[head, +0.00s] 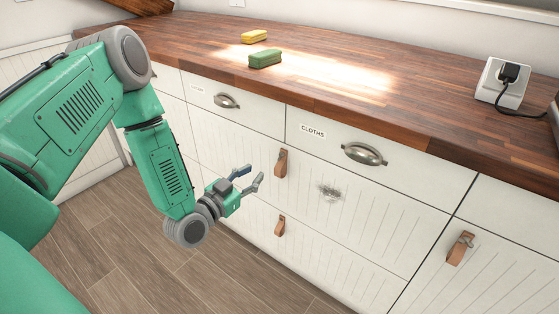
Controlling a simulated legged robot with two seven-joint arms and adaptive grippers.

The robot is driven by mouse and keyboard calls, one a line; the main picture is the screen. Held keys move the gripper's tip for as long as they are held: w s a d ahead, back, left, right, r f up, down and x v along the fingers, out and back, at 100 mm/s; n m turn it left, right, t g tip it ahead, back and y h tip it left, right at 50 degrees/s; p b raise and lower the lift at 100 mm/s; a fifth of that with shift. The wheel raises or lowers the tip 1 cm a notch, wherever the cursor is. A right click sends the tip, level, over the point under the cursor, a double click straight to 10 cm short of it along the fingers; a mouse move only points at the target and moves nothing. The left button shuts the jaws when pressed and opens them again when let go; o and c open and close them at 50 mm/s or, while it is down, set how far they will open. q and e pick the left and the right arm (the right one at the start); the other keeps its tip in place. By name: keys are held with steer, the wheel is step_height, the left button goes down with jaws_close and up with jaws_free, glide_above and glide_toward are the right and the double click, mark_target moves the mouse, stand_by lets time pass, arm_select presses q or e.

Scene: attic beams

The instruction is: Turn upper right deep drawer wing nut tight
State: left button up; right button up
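The upper deep drawer front (370,215) is white and grooved, below the drawer labelled CLOTHS. A brown leather pull (281,165) hangs at its left part, with a small fastener near its top. I cannot make out there whether this is a wing nut or how it sits. My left gripper (254,174) is in front of the drawers, left of and apart from this pull. Its two fingers are spread and nothing shows between them. My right gripper is not in view.
Another leather pull (280,225) is lower; one with a metal fastener (461,248) is right. Metal cup handles (364,154) stick out above. The wooden counter (210,45) carries a green sponge (265,58), yellow sponge (254,36) and plugged socket (502,82).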

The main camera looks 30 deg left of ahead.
mark_target(283, 154)
arm_select(q)
steer(key=w+d, duration=0.1)
steer(key=w, duration=0.1)
steer(key=w+d+b, duration=0.1)
steer(key=w, duration=0.1)
steer(key=w+d, duration=0.1)
steer(key=w, duration=0.2)
steer(key=shift+r, duration=0.4)
steer(key=shift+w+a+f+b, duration=0.1)
steer(key=shift+w+a+b, duration=0.1)
steer(key=shift+w, duration=0.25)
steer(key=shift+w+a+b, duration=0.1)
steer(key=shift+w+b, duration=0.05)
steer(key=shift+w, duration=0.3)
steer(key=shift+w+a+f, duration=0.2)
steer(key=shift+w+a, duration=0.1)
steer(key=shift+a, duration=0.35)
steer(key=shift+d+r, duration=0.25)
steer(key=shift+d, duration=0.35)
jaws_close()
steer(key=shift+d, duration=0.15)
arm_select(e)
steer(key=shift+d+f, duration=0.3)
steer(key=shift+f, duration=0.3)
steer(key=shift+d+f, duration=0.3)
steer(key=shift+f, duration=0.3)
